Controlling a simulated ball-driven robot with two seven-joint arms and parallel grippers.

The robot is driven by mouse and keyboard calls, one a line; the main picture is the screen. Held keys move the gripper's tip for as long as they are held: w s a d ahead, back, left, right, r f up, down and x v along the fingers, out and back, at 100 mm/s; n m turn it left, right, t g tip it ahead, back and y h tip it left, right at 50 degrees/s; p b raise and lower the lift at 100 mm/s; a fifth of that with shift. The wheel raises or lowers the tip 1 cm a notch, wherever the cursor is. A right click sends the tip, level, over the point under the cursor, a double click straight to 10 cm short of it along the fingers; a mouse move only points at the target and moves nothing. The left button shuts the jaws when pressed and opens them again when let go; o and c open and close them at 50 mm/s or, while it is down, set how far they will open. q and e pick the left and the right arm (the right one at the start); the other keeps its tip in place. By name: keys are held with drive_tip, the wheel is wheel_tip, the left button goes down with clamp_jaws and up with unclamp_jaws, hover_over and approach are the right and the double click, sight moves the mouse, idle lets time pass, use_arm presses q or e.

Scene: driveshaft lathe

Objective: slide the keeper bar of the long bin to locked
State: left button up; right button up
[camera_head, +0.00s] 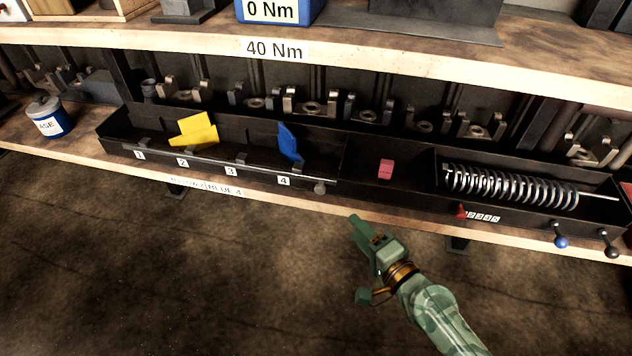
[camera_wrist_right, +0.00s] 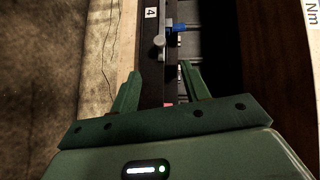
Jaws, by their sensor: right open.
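The long bin (camera_head: 122,131) is a black open tray on the lower shelf, with slots numbered 1 to 4. Its keeper bar (camera_head: 258,176) is a thin rod along the front edge, with a grey knob (camera_head: 320,188) at its right end, just right of number 4. The knob also shows in the right wrist view (camera_wrist_right: 159,41), ahead of the fingers. A yellow piece (camera_head: 197,130) stands by slot 2 and a blue piece (camera_head: 289,143) by slot 4. My right gripper (camera_head: 360,228) is open and empty, in front of the shelf, right of the knob and apart from it. My left gripper is not seen.
A bin with a red block (camera_head: 386,169) and a coil spring (camera_head: 510,187) adjoins on the right, with red, blue and black knobs along its front. A blue-and-white can (camera_head: 47,117) stands at left. The upper shelf (camera_head: 190,41) overhangs the bins. Floor space in front is clear.

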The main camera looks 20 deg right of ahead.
approach(322, 193)
drive_tip(key=d+x, duration=0.1)
drive_tip(key=x, duration=0.6)
drive_tip(key=a+b+x, duration=0.1)
drive_tip(key=x, duration=0.2)
drive_tip(key=shift+s+r, duration=0.1)
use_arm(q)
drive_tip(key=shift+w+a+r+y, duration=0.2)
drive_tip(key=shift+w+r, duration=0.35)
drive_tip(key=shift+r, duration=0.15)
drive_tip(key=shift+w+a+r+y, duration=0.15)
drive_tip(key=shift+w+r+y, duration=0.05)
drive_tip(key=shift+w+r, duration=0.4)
use_arm(e)
drive_tip(key=shift+w+a, duration=0.1)
drive_tip(key=shift+w, duration=0.5)
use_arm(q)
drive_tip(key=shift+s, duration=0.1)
